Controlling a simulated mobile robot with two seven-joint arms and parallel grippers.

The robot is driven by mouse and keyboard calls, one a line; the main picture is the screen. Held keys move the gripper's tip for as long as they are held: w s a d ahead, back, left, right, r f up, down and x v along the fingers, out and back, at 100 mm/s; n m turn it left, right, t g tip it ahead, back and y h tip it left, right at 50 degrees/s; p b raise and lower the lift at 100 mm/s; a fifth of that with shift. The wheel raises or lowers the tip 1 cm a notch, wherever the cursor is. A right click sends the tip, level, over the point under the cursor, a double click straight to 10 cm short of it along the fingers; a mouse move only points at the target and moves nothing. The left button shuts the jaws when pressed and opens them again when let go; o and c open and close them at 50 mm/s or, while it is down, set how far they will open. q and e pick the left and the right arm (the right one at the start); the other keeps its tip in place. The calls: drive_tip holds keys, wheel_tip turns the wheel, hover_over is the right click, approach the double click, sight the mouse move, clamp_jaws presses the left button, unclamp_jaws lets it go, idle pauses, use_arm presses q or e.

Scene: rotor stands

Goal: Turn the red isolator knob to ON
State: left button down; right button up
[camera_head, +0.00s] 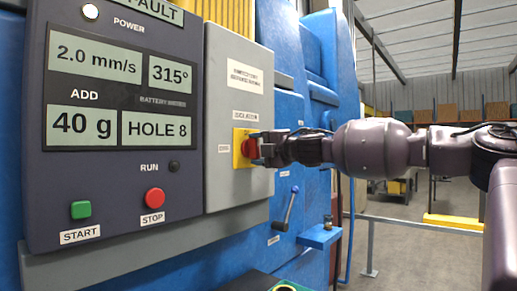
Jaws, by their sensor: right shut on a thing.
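The red isolator knob (248,148) sits on a yellow square plate (237,159) on the grey box, under a small label reading ISOLATOR. My right gripper (258,149) reaches in from the right and is shut on the knob. The fingers cover much of the knob, so its exact angle is hard to tell. A small label (223,148) sits left of the yellow plate; its text is too small to read surely. My left gripper is not in view.
The dark control panel (110,185) at left shows 2.0 mm/s, 315°, 40 g and HOLE 8. It has a green START button (81,210) and a red STOP button (154,198). A blue-handled lever (290,208) is below my right gripper. A grey railing (420,226) stands at right.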

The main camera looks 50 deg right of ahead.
drive_tip(key=shift+f+m, duration=0.1)
drive_tip(key=shift+m, duration=0.4)
idle(0.3)
drive_tip(key=o, duration=0.9)
